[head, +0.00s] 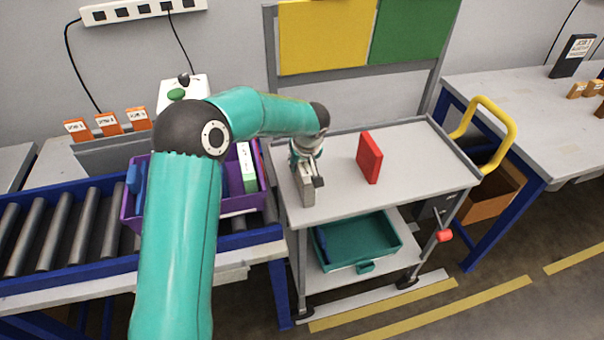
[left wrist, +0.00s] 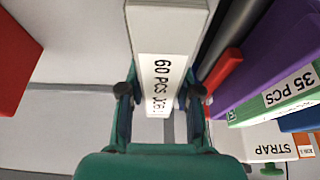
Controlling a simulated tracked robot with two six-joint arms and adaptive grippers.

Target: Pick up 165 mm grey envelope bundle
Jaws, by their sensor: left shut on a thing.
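The grey envelope bundle (head: 307,192) is upright at the left edge of the grey cart top (head: 400,190). My left gripper (head: 307,165) comes down on it from above and is shut on it. In the left wrist view the bundle (left wrist: 168,25) sits between the two fingers (left wrist: 160,100), with a white label reading "60 PCS JOB" facing the camera. I cannot tell whether its lower end touches the cart top. My right gripper is not in view.
A red block (head: 370,157) stands on the cart, right of the bundle. A purple crate (head: 128,205) with several items sits on the roller conveyor (head: 65,225) to the left. A teal tray (head: 345,262) is on the lower shelf. The cart's right side is clear.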

